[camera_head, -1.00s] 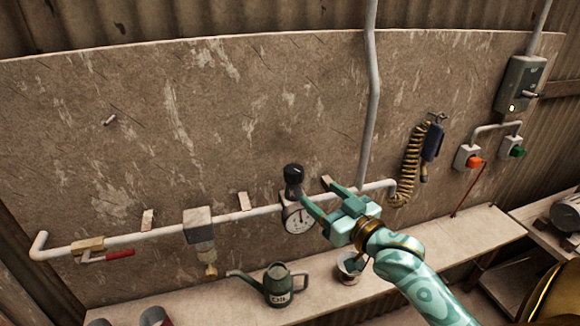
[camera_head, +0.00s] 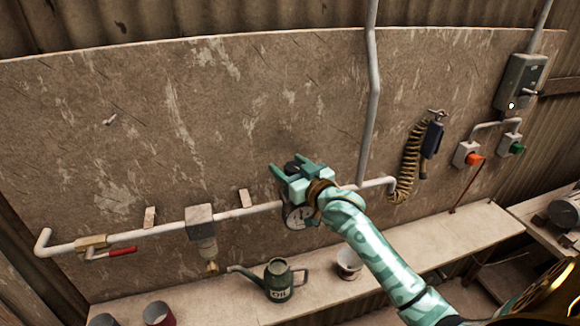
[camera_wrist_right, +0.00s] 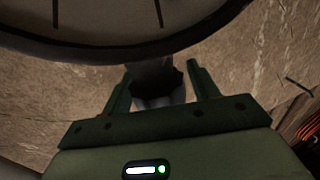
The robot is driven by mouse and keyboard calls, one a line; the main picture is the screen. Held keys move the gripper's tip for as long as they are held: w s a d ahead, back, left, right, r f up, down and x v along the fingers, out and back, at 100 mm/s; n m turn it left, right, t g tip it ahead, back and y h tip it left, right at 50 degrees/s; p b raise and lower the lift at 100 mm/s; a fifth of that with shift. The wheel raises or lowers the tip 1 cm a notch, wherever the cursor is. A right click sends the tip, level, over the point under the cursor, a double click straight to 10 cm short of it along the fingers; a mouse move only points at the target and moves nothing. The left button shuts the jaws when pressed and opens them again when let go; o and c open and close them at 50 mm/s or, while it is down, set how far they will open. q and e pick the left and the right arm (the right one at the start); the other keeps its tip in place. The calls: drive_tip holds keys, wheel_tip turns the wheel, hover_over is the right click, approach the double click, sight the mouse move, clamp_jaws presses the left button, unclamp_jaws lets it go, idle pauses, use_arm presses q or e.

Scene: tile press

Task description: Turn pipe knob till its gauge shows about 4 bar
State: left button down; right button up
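The black pipe knob (camera_head: 291,166) sits on top of the regulator on the wall pipe and is mostly covered by my right gripper (camera_head: 293,167). That gripper is open, its two fingers on either side of the knob. The right wrist view shows the dark knob (camera_wrist_right: 154,76) between the spread fingers (camera_wrist_right: 158,85), with a gap at the right finger. The round white gauge (camera_head: 295,217) below is partly hidden by my gripper and its reading is not legible. Part of a dial (camera_wrist_right: 100,15) fills the top of the wrist view, without a visible needle. My left gripper is out of view.
The pipe (camera_head: 150,234) runs along the board with a red-handled valve (camera_head: 122,251) and a filter (camera_head: 201,230). An oil can (camera_head: 278,280) and a cup (camera_head: 349,262) stand on the shelf (camera_head: 425,250) below. A coiled hose (camera_head: 409,165) hangs at right.

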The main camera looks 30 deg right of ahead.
drive_tip(key=c, duration=0.7)
drive_tip(key=shift+r+m+h+p, duration=0.3)
drive_tip(key=shift+m+h+p, duration=0.1)
drive_tip(key=shift+h+p, duration=0.3)
drive_tip(key=shift+m+h+p, duration=0.3)
drive_tip(key=shift+d+f+h, duration=0.1)
drive_tip(key=shift+f+h, duration=0.05)
drive_tip(key=shift+h, duration=0.15)
drive_tip(key=o, duration=1)
drive_tip(key=shift+f, duration=0.1)
drive_tip(key=shift+s+a+b, duration=0.2)
drive_tip(key=shift+s+b, duration=0.1)
drive_tip(key=shift+s, duration=2.4)
drive_tip(key=shift+s+a+b, duration=0.25)
drive_tip(key=shift+s+b, duration=0.1)
drive_tip(key=shift+s, duration=2.4)
drive_tip(key=shift+s+a+b, duration=0.2)
drive_tip(key=shift+s+b, duration=0.1)
drive_tip(key=shift+s, duration=2.4)
